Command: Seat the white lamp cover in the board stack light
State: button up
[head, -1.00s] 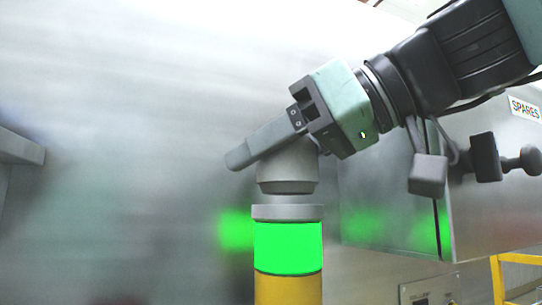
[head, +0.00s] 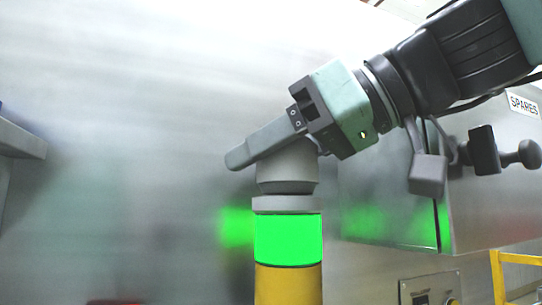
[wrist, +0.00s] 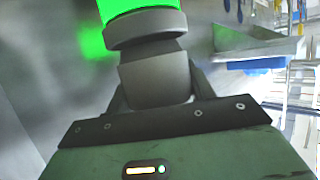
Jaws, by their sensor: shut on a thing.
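The lamp cover (head: 286,168) looks light grey in this light, a short cylinder with a wider lower rim. My gripper (head: 264,145) is shut on it from the upper right and holds it upright over the stack light. The stack light has a grey top collar (head: 287,204), a lit green section (head: 289,240) and a yellow section (head: 288,284) below. The cover's lower rim is right at the collar; I cannot tell whether they touch. The wrist view shows the cover (wrist: 155,76) against the collar (wrist: 144,28), upside down. The far finger is mostly hidden.
A shiny metal wall (head: 130,120) stands behind, with green reflections. A metal cabinet (head: 390,200) is at the right, near a SPARES sign (head: 523,106). A yellow rail (head: 515,260) is at lower right and a grey ledge (head: 20,140) at far left.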

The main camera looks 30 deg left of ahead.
jog(key=shift+f+b, duration=0.6)
jog(key=shift+b, duration=0.05)
jog(key=o, duration=1.1)
jog(key=shift+c, duration=0.2)
notch_tip(320, 180, up, 10)
jog(key=shift+s, duration=0.1)
dwell(0.5)
